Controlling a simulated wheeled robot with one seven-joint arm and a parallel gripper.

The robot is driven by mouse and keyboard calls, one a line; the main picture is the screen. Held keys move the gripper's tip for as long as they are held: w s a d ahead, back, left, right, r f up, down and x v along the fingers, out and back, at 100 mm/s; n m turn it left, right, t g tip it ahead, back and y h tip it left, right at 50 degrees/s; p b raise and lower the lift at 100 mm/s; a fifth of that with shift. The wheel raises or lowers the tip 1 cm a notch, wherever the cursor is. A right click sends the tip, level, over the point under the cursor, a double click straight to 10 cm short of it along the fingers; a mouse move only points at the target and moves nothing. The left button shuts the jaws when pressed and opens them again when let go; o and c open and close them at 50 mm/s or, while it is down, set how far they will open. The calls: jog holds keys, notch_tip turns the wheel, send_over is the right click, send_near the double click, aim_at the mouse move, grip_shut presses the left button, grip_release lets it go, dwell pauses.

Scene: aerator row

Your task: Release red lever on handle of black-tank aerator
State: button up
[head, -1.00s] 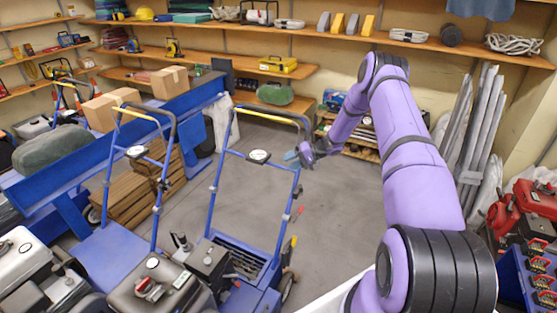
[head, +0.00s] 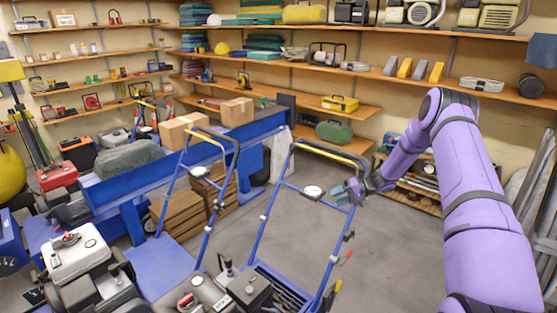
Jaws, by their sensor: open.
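A blue tubular aerator handle (head: 262,218) with a yellow bar along its top rises in the middle. Below it is a dark engine unit (head: 248,288), which looks like the black tank. A small red-tipped part (head: 347,257), possibly the red lever, shows beside the handle's right upright; how it attaches is too small to tell. My gripper (head: 352,190) is open, with bluish-grey fingers pointing left, in line with the upper right side of this handle. I cannot tell whether it touches the tube. No object shows between the fingers.
A second blue handle (head: 211,212) stands to the left. A white-topped engine (head: 78,252) is at lower left. A blue trough-like machine (head: 115,190) and cardboard boxes (head: 180,130) stand behind. The grey floor (head: 395,250) right of the middle handle is clear. Shelves line the walls.

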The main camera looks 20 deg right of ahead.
jog(key=s+a+r+n+g+h, duration=0.15)
jog(key=s+a+r, duration=0.3)
jog(key=r, duration=0.65)
jog(key=s+a+r+n+g+h, duration=0.15)
jog(key=s+a+r, duration=0.3)
jog(key=r, duration=0.65)
jog(key=s+a+r+n+h, duration=0.1)
jog(key=s+a+r+h, duration=0.3)
jog(key=r, duration=0.7)
jog(key=s+a+r+t+h, duration=0.1)
jog(key=s+a+r, duration=0.1)
jog(key=s+r, duration=0.45)
jog(key=s+a+r+h, duration=0.1)
jog(key=s+a+r, duration=0.2)
jog(key=s, duration=0.7)
jog(key=s+t+h, duration=0.2)
jog(key=s, duration=1.4)
jog(key=shift+d+r+t, duration=0.3)
jog(key=shift+d+r, duration=0.1)
jog(key=shift+r, duration=0.05)
jog(key=shift+w, duration=0.1)
